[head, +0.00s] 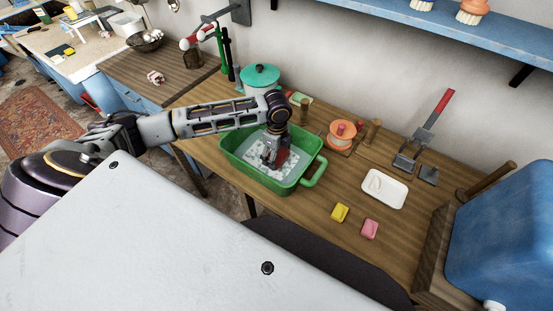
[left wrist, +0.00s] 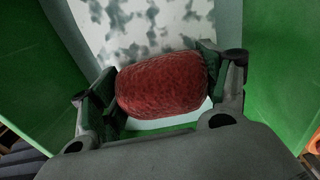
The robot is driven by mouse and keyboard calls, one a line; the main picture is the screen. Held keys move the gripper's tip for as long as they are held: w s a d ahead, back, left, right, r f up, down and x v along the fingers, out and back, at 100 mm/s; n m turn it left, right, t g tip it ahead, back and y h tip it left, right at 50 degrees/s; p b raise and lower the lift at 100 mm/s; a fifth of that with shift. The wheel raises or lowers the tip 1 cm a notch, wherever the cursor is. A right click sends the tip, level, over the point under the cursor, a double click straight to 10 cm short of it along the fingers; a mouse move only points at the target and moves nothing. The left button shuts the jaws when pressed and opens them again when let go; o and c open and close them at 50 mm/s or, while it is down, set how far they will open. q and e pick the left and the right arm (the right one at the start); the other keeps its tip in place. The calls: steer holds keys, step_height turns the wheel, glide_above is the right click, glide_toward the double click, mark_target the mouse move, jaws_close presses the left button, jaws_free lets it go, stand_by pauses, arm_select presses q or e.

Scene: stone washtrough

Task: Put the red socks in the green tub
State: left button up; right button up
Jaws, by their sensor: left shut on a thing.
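The red socks (left wrist: 162,84), a rolled dark-red bundle, are between the two fingers of my left gripper (head: 274,157), which is shut on them. The green tub (head: 238,165) stands on the wooden bench and holds pale, foamy-looking contents. My left gripper points down inside the tub's outline; green walls show on both sides in the left wrist view. I cannot tell whether the socks touch the contents. My right gripper is not in view.
A yellow block (head: 340,212), a pink block (head: 370,229) and a white dish (head: 384,188) lie right of the tub. A teal-lidded pot (head: 261,78) stands behind it. A red-and-white bundle (head: 156,77) lies on the counter at left. A blue container (head: 508,235) stands at far right.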

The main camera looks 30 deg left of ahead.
arm_select(q)
steer(key=shift+f, duration=1.55)
steer(key=shift+f, duration=0.1)
steer(key=o, duration=1)
step_height(320, 180, up, 12)
steer(key=shift+r, duration=0.1)
